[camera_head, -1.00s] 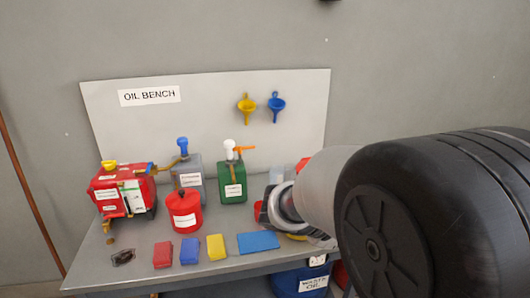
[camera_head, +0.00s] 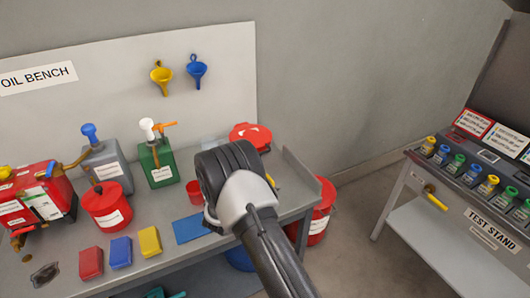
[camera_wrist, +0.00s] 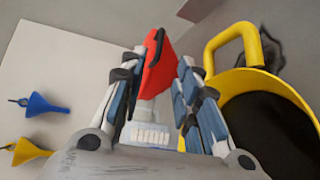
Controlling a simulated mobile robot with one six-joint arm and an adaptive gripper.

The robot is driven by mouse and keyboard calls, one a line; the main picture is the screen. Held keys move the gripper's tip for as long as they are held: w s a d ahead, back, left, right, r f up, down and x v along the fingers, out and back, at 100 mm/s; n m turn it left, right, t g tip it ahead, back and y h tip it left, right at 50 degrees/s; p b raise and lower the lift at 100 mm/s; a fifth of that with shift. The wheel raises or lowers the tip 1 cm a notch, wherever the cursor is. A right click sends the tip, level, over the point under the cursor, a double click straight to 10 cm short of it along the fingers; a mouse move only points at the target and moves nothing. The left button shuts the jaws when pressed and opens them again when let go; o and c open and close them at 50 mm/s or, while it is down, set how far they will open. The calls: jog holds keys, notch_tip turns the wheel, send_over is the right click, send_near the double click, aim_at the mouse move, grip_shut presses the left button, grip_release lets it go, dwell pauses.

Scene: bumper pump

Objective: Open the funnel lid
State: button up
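I cannot tell whether a finger touches the red piece. In the head view my arm hides the gripper and most of the funnel.
The bench holds a red can (camera_head: 107,206), green can (camera_head: 157,166), grey can (camera_head: 107,163) and a blue mat (camera_head: 190,229). A red bucket (camera_head: 319,213) stands at its right end. A test stand (camera_head: 455,205) is further right, with floor between.

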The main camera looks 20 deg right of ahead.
aim_at(265, 152)
jog(key=b+x, duration=0.3)
jog(key=x, duration=1.2)
jog(key=shift+s+d, duration=0.1)
jog(key=shift+d, duration=0.05)
jog(key=shift+c, duration=0.2)
grip_shut()
